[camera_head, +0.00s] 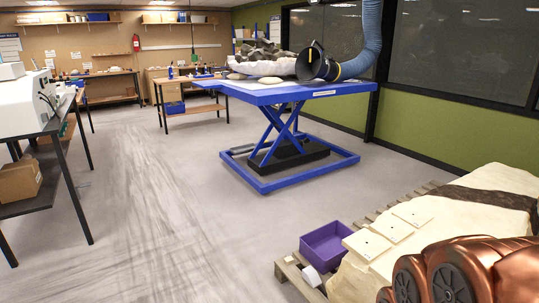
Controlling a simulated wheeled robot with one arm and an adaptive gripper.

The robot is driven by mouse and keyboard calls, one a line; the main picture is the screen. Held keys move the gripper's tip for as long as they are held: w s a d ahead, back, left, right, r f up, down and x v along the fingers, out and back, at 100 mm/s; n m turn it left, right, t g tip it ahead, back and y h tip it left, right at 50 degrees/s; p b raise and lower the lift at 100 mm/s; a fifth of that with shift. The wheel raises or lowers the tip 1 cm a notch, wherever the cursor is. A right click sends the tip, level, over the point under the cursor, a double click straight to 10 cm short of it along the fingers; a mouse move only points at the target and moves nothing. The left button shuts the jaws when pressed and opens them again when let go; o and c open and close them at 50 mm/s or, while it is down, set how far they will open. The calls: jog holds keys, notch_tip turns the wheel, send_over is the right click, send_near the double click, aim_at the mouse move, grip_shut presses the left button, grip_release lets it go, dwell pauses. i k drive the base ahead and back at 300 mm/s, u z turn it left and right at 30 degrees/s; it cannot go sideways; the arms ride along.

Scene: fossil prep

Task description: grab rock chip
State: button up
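I cannot pick out a rock chip for certain in this view. Three flat cream square pieces (389,228) lie on a large pale block (463,227) at the lower right; small dark marks show on them. Copper-coloured rounded parts with dark discs, which look like my arm, cover the lower right corner and hide part of the block. My gripper is not in view.
The block rests on a wooden pallet (290,273), with a purple bin (325,247) beside it. A blue lift table (290,94) stands mid-room under a ventilation hose (362,45). A dark bench (52,130) stands left. The grey floor between is clear.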

aim_at(288, 261)
jog(key=u, duration=0.1)
jog(key=i, duration=0.6)
jog(key=u, duration=0.9)
jog(key=i, duration=2)
jog(key=z, duration=0.05)
